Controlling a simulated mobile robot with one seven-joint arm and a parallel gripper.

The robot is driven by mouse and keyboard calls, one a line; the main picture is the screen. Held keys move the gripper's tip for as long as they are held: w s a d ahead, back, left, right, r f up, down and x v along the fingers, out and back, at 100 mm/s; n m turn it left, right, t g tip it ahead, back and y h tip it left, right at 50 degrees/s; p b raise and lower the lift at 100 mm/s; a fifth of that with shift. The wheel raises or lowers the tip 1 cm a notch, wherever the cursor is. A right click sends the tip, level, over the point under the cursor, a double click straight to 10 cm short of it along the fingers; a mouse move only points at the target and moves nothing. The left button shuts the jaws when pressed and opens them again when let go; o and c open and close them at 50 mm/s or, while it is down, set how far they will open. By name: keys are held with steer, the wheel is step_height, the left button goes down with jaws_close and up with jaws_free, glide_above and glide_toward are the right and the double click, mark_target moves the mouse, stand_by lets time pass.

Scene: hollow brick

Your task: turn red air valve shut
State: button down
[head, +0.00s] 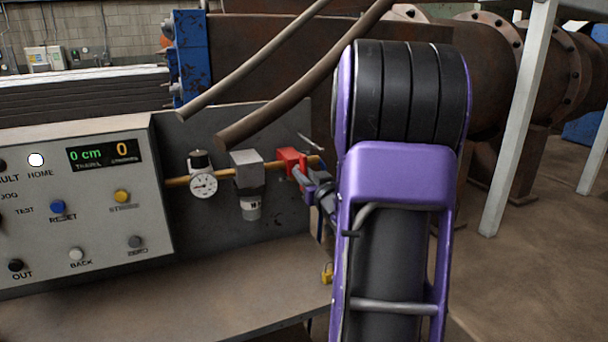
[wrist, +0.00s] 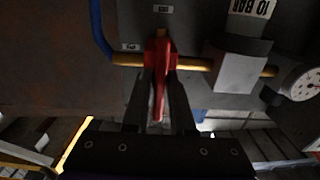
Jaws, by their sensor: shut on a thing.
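The red air valve (head: 290,160) sits on the brass pipe at the right end of the grey back panel in the head view. In the wrist view its red handle (wrist: 160,75) points down the picture, across the pipe, between the two dark fingers. My gripper (wrist: 159,100) is shut on the red handle. In the head view my gripper (head: 305,178) is at the valve, partly hidden by my arm. Small labels (wrist: 131,46) are beside the valve, too small to read surely.
A pressure gauge (head: 204,184) and a grey regulator (head: 247,172) share the pipe left of the valve. A control panel (head: 80,205) with several buttons stands at left. Two brown rods (head: 300,75) slant above the pipe. A yellow padlock (head: 327,272) hangs below, near my arm.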

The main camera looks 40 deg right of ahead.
steer(key=shift+r, duration=0.1)
steer(key=c, duration=0.9)
jaws_free()
